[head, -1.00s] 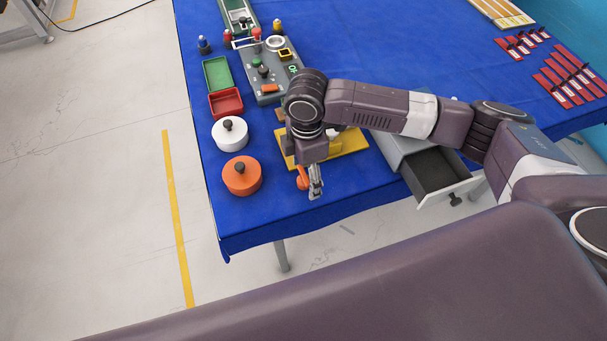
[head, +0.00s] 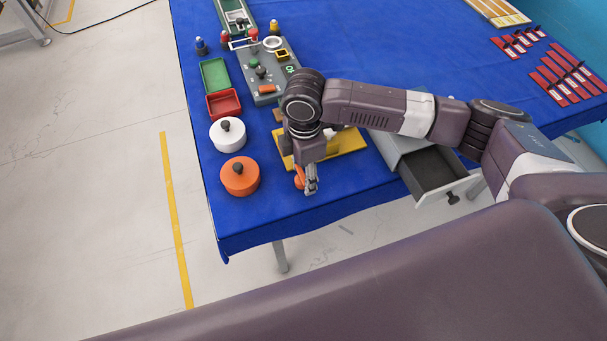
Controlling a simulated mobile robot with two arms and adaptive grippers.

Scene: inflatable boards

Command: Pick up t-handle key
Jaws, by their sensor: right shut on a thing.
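My right gripper (head: 311,187) points down over the front part of the blue table, in front of the yellow board. It is shut on an orange piece, seemingly the t-handle key (head: 299,177), which shows just left of the fingers. Most of the key is hidden behind the gripper and wrist, so its shape and whether it touches the table cannot be told. My left gripper is not in view.
A yellow board (head: 348,142) lies behind the gripper, partly covered by my arm. An orange lidded pot (head: 240,178) and a white one (head: 228,136) stand to the left. A grey box with an open drawer (head: 436,174) is to the right.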

